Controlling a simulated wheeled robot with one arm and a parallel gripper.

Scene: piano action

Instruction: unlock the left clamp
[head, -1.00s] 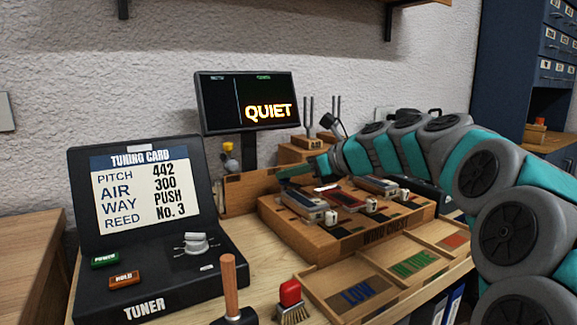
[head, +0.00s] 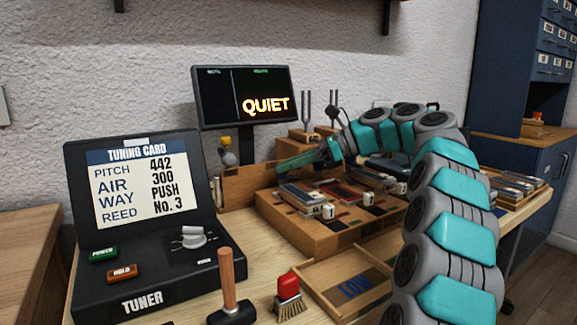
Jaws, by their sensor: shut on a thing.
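My gripper (head: 288,165) is at the back left of the wooden wind chest (head: 335,236), low over its rear edge. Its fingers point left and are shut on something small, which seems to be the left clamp. The clamp is mostly hidden by the fingers, so I cannot tell its lever position. Reed blocks with white numbered tags, among them a left one (head: 303,197), lie on the chest just in front of the gripper. The display (head: 245,98) reads QUIET.
The tuner (head: 140,235) with its card stands at the left. Tuning forks (head: 307,112) stand behind the gripper. My arm covers part of the sorting tray (head: 330,276) beyond LOW.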

